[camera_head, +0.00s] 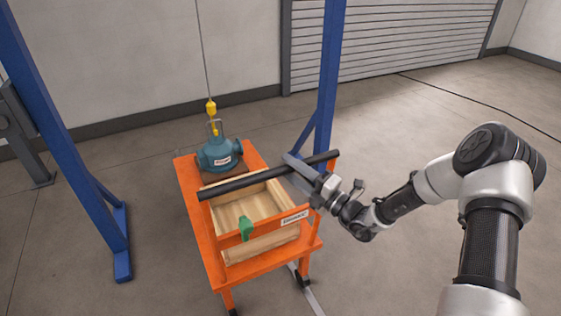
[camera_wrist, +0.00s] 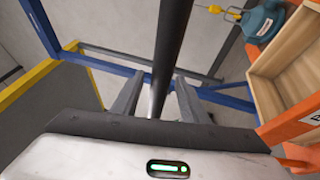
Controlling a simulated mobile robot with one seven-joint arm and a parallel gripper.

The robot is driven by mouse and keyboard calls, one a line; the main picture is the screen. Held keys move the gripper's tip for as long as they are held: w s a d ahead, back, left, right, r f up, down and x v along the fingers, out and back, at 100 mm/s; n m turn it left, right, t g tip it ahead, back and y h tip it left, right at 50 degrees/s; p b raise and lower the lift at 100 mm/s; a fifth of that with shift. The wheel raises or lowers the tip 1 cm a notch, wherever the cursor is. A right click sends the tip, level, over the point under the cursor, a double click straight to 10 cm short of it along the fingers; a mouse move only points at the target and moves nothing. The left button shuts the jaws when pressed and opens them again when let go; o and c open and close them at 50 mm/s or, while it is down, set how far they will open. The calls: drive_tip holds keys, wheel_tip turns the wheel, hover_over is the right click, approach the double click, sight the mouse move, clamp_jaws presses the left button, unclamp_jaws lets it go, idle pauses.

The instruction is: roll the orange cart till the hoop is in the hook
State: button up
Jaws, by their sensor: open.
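The orange cart (camera_head: 182,180) stands in the middle of the head view with a black handle bar (camera_head: 235,186) across its top. A teal pump (camera_head: 218,154) sits at its far end, with a thin hoop (camera_head: 221,125) on top. A yellow hook (camera_head: 211,108) hangs on a cable and overlaps the hoop in the picture; I cannot tell whether it is through it. My gripper (camera_head: 302,170) is at the bar's right end. In the wrist view its open fingers (camera_wrist: 158,98) are on either side of the bar (camera_wrist: 170,45), not closed on it.
Blue frame legs (camera_head: 70,150) stand left of the cart and another blue post (camera_head: 328,85) behind it at right. A wooden box (camera_head: 275,200) and a green piece (camera_head: 246,228) are on the cart. Open floor (camera_head: 400,270) lies to the right.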

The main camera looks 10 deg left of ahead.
drive_tip(key=v, duration=1.3)
drive_tip(key=shift+a, duration=0.1)
drive_tip(key=s+a+r+n+g+h+p, duration=0.25)
drive_tip(key=s+r+n+g, duration=0.4)
drive_tip(key=s+n, duration=0.4)
drive_tip(key=s+a+r+n+g+h+p, duration=0.1)
drive_tip(key=s+r+n+g+h+p, duration=0.45)
drive_tip(key=n, duration=0.75)
drive_tip(key=s+d+r+n+t+h+p, duration=0.2)
drive_tip(key=d+r+n, duration=0.4)
drive_tip(key=r+n, duration=0.3)
drive_tip(key=s+d+r+n+t+h+p, duration=0.2)
drive_tip(key=s+d+r+n+t+h, duration=0.2)
drive_tip(key=r+n, duration=0.5)
drive_tip(key=s+d+r+h, duration=0.2)
drive_tip(key=s+d, duration=0.1)
drive_tip(key=shift+s+d+r+t+h, duration=0.2)
drive_tip(key=shift+s+r+t+h, duration=0.1)
drive_tip(key=shift+r+t+h, duration=0.1)
